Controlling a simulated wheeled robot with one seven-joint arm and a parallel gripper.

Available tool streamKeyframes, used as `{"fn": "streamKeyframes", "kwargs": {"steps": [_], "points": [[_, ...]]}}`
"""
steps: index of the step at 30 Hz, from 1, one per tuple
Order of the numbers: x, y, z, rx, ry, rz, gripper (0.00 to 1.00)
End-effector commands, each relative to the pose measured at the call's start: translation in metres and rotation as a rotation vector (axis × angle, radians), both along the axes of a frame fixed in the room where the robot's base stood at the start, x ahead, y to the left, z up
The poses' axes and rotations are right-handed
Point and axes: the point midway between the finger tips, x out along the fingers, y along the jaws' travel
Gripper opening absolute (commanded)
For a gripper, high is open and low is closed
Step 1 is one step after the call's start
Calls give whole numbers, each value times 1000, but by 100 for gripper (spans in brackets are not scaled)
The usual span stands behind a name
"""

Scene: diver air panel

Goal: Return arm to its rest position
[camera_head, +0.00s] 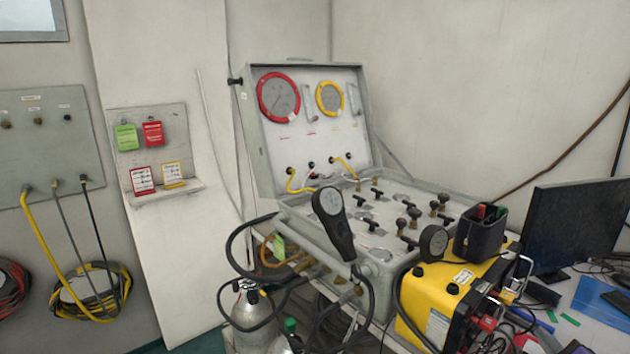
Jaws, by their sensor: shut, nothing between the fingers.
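Neither my arm nor my gripper shows in the head view. The open diver air panel (262,150) stands in the middle, its lid upright with a red-ringed gauge (279,97) and a yellow-ringed gauge (330,98). Its lower deck carries several black-handled valves (369,221). A black gauge with a handle (335,222) stands at the deck's front left, with a hose at its lower end.
A yellow case (438,305) with a black holder (480,232) on top stands right of the panel. A dark monitor (573,228) is at far right. Gas cylinders (252,312) and hoses crowd below the panel. A tag board (155,150) hangs on the left wall.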

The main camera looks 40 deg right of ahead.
Motion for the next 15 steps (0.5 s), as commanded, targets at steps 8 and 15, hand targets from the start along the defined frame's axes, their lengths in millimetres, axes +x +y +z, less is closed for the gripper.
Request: {"fn": "streamKeyframes", "kwargs": {"steps": [8, 15], "points": [[6, 91, 1, -520, 539, 77, 0], [20, 218, 13, -982, 906, 254, 0]]}}
